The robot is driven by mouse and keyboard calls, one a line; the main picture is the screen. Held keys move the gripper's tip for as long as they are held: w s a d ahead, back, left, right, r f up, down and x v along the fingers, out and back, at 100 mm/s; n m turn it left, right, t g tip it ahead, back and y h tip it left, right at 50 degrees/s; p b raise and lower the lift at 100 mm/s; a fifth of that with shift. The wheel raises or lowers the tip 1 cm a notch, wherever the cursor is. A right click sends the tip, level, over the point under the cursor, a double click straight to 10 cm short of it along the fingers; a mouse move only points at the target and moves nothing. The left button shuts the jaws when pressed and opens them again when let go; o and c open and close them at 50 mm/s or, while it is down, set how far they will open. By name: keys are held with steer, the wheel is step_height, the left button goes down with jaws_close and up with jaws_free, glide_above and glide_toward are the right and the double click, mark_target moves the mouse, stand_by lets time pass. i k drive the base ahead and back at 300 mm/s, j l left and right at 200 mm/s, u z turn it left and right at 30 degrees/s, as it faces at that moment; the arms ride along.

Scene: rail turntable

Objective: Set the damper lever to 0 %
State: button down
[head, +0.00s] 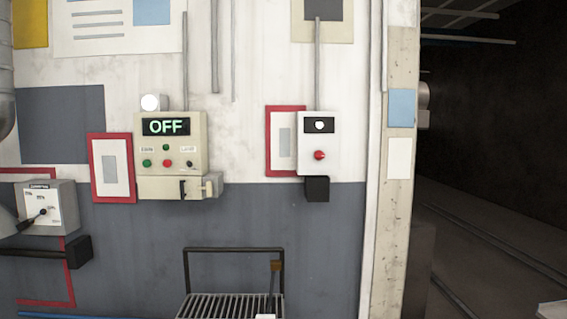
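The damper lever (32,219) is a dark bar on a pale grey box (64,207) on the wall at the far left of the head view. It slants between a dark round knob on the box's front and a lower point to the left. The box has a dark label strip on top and small marks on its face, too small to read surely. I cannot tell which mark the lever stands at. A rounded grey shape at the left edge is close to the lever's lower end.
A dark bar with a black block (78,252) juts out below the lever box. A beige control panel (170,143) reads OFF. A white box with a red button (318,142) hangs right of it. A slatted rack (230,305) stands below. A dark opening lies right.

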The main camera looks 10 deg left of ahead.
mark_target(24, 224)
steer(key=u, duration=1.7)
